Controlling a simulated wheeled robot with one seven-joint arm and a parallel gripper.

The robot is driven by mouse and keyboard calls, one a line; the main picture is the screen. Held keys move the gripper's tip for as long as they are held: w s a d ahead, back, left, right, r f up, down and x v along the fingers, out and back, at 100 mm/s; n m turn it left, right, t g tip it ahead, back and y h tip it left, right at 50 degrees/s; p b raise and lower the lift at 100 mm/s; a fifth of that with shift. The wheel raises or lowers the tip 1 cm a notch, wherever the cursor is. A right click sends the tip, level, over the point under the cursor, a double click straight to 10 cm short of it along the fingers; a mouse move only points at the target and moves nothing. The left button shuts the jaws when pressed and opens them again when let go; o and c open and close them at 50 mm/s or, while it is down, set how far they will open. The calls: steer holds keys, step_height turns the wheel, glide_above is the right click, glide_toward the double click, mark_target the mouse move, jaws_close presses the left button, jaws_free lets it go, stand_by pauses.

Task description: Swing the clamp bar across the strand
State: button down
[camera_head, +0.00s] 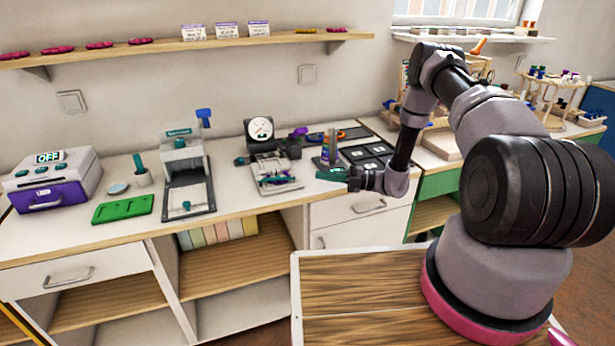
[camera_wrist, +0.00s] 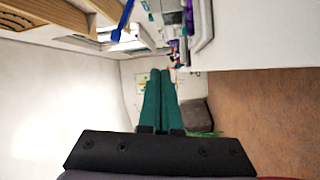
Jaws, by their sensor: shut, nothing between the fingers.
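My gripper (camera_head: 326,174) has green fingers and is held over the front edge of the counter, pointing left, at the right of a pale grey fixture (camera_head: 262,169). In the wrist view its two fingers (camera_wrist: 160,74) lie together with nothing between them. The fixture carries small metal and green parts. I cannot make out which of these is the clamp bar, nor a strand. A second device (camera_head: 186,152), upright with a blue-tipped lever (camera_head: 204,115), stands further left on a dark base holding a pale board. A blue lever (camera_wrist: 124,20) shows in the wrist view.
A dial gauge (camera_head: 260,131) stands behind the fixture. A dark tray (camera_head: 369,149) and a small bottle (camera_head: 329,147) are near my gripper. A green mat (camera_head: 123,209) and a purple-fronted box (camera_head: 48,181) are at the left. The air before the counter is free.

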steer(key=s+r+m+t+h, duration=0.2)
steer(key=s+m+t+h, duration=0.2)
steer(key=s+t, duration=0.15)
steer(key=shift+h, duration=0.5)
steer(key=x, duration=0.6)
steer(key=w+x, duration=0.1)
steer(key=x, duration=0.3)
steer(key=shift+w+d+f, duration=0.1)
steer(key=shift+d+f, duration=0.2)
steer(key=shift+w+a+f, duration=0.1)
steer(key=shift+w, duration=0.4)
steer(key=shift+w+n+g+y, duration=0.5)
steer(key=shift+w+n+g, duration=0.4)
steer(key=shift+w, duration=0.9)
